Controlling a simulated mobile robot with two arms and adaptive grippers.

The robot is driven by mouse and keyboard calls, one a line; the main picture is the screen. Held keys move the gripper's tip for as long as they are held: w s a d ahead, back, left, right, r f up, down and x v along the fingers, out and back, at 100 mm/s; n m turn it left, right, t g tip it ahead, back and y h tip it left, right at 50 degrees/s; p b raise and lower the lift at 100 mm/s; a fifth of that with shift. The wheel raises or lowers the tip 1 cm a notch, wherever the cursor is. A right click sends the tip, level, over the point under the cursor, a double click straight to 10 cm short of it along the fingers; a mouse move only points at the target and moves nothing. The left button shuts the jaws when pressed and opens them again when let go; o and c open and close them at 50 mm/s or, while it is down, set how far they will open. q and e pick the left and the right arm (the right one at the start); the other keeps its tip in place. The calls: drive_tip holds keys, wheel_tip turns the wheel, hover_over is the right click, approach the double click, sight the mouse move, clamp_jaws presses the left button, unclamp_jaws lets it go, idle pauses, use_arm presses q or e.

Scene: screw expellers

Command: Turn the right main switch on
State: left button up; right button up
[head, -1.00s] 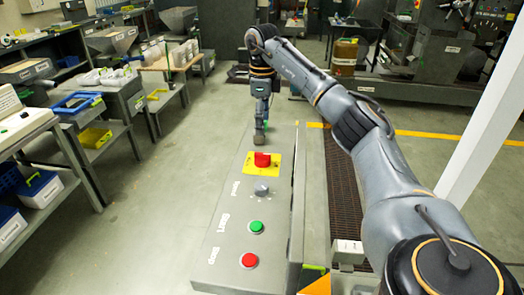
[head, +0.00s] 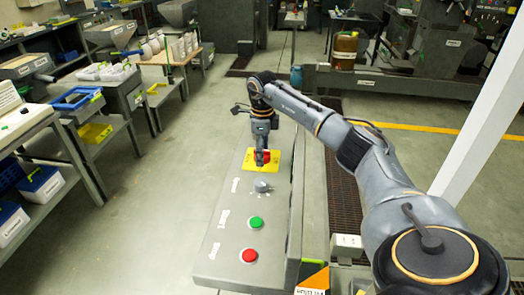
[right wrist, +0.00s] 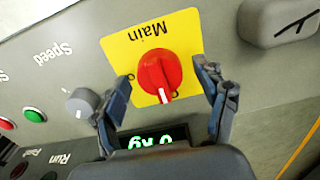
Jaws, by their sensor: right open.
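The main switch (right wrist: 158,75) is a red rotary knob on a yellow plate (right wrist: 185,30) labelled "Main", upside down in the right wrist view. A white mark on the knob points toward the bottom of that view; the position labels are partly covered. In the head view the yellow plate (head: 248,167) is on the grey control panel's far half. My right gripper (right wrist: 163,82) is open, its fingers on either side of the knob with gaps visible. In the head view my right gripper (head: 262,158) is over the switch and hides most of it. My left gripper is not in view.
The panel also has a grey speed knob (head: 262,186), a green button (head: 256,223) and a red button (head: 249,255). A lit green display (right wrist: 152,138) shows below the knob in the wrist view. A white post (head: 475,130) stands at right. Open floor lies left.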

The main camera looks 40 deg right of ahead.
drive_tip(key=c, duration=1.2)
drive_tip(key=shift+o, duration=0.2)
drive_tip(key=shift+r+m, duration=0.1)
drive_tip(key=shift+m, duration=0.2)
drive_tip(key=m+p, duration=0.1)
drive_tip(key=m, duration=0.1)
drive_tip(key=shift+m, duration=0.4)
drive_tip(key=m+p, duration=0.2)
drive_tip(key=m, duration=0.3)
drive_tip(key=shift+m, duration=0.3)
drive_tip(key=m+p, duration=0.1)
drive_tip(key=m, duration=0.3)
drive_tip(key=shift+p, duration=0.3)
drive_tip(key=shift+m+p, duration=0.65)
drive_tip(key=shift+m, duration=1.85)
